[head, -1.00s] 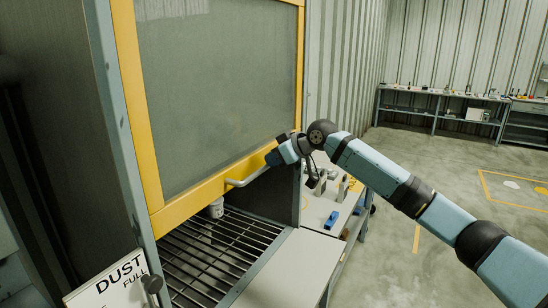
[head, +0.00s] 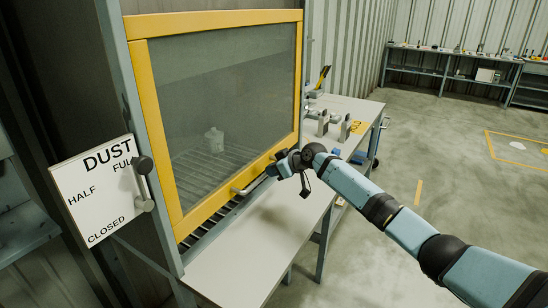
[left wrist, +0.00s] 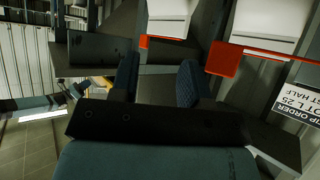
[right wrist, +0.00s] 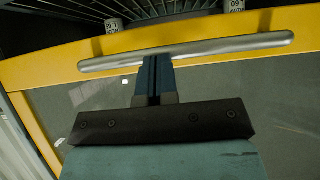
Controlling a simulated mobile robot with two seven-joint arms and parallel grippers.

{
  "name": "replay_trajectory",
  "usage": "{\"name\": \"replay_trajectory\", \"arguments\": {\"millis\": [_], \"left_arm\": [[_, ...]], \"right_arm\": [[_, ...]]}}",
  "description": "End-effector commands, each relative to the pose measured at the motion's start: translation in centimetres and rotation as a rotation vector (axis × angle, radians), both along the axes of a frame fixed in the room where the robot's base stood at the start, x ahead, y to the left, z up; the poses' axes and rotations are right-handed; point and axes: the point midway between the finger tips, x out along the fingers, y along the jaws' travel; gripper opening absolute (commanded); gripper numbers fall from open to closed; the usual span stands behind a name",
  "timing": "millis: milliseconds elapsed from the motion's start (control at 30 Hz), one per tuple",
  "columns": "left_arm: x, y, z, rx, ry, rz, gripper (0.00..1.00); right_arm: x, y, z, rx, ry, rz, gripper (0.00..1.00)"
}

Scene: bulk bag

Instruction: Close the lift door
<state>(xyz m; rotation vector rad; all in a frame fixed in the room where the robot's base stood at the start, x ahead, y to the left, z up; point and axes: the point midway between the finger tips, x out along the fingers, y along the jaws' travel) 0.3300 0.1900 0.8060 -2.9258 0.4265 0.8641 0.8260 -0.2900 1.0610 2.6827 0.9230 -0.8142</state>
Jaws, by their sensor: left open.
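The lift door is a glass pane (head: 225,100) in a yellow frame (head: 158,130) on the cabinet. It stands low, with a narrow gap over the dark grate under its bottom edge. A grey bar handle (head: 250,187) sits on its bottom rail; the handle also shows in the right wrist view (right wrist: 215,47). My right gripper (head: 272,171) is at the handle. In the right wrist view its fingers (right wrist: 154,62) are together, tips at the bar, not visibly wrapped around it. My left gripper (left wrist: 158,75) is open and empty, outside the head view.
A pale ledge (head: 255,235) lies in front of the door. A white jug (head: 214,140) stands behind the glass. A dust sign (head: 100,190) with a black-knobbed lever is at left. A side bench (head: 360,110) holds small items. Red-edged bins (left wrist: 225,60) face my left gripper.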

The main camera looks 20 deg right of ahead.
Motion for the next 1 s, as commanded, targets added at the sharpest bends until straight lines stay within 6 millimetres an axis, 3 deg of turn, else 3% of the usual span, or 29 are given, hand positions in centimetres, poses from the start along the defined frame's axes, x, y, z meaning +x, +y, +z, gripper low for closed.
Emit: {"name": "replay_trajectory", "arguments": {"millis": [33,100,400,1000], "left_arm": [[-0.1,0.1,-2.0,0.001,0.001,0.001,0.43],[-0.2,0.2,-3.2,-0.002,0.01,0.004,0.43],[0.0,0.0,-4.9,-0.027,0.043,0.022,0.43],[0.3,-0.4,-4.9,-0.045,0.047,0.033,0.43]], "right_arm": [[0.1,0.2,-2.5,0.004,-0.001,-0.002,0.0],[0.1,0.2,-4.2,0.003,-0.003,-0.001,0.0],[0.1,0.2,-8.8,0.004,-0.006,0.0,0.0],[0.2,0.4,-9.5,0.005,-0.009,0.002,0.0]]}}
